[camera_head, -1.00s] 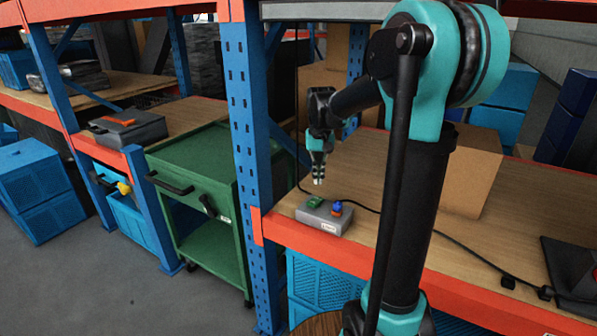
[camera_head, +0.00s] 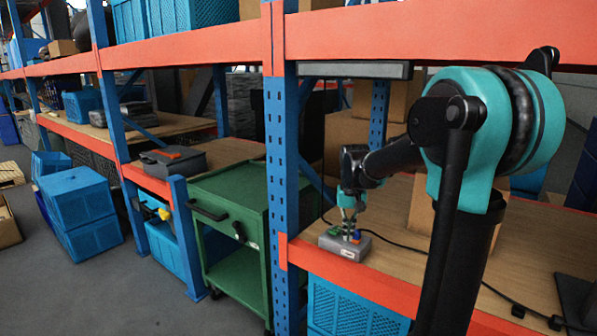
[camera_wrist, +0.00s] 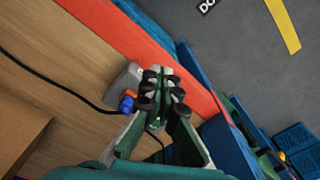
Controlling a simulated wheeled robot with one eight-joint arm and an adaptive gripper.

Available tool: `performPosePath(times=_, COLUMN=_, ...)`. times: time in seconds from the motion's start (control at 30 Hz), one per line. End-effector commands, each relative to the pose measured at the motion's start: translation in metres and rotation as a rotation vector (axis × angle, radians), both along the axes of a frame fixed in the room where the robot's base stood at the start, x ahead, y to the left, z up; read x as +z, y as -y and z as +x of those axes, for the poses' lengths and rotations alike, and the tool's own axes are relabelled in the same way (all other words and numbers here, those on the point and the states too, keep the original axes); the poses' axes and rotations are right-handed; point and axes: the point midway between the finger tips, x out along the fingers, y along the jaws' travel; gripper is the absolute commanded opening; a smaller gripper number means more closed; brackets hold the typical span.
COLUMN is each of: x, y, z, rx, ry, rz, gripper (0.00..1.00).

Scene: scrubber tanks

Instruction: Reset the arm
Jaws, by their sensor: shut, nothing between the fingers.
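A grey control box (camera_head: 338,247) with a green button and a blue button (camera_head: 363,236) sits on the wooden shelf near its orange front edge. My gripper (camera_head: 351,233) points down right at the top of the box, beside the blue button. Its fingers are shut with nothing between them. In the wrist view the shut fingertips (camera_wrist: 160,74) overlap the box (camera_wrist: 121,90), and the blue button (camera_wrist: 127,103) shows to their left. The green button is hidden by the fingers there. I cannot tell whether the fingertips touch the box.
A black cable runs from the box along the shelf. A cardboard box (camera_head: 421,212) stands behind my arm. A blue rack post (camera_head: 283,190) and a green cart (camera_head: 226,192) are to the left. An orange beam (camera_head: 430,38) crosses above the arm.

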Motion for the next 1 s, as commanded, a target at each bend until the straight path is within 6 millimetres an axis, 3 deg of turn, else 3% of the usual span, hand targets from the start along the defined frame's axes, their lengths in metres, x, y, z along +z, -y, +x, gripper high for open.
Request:
performPosePath(times=0.37, x=-0.028, y=0.012, z=-0.05, rx=0.021, ry=0.084, rz=0.003, gripper=0.0)
performPosePath(times=0.53, x=-0.053, y=0.02, z=-0.09, rx=0.04, ry=0.151, rz=0.003, gripper=0.0)
performPosePath(times=0.8, x=-0.108, y=0.033, z=-0.177, rx=0.078, ry=0.293, rz=-0.009, gripper=0.0)
performPosePath(times=1.0, x=-0.127, y=0.036, z=-0.204, rx=0.091, ry=0.339, rz=-0.017, gripper=0.0)
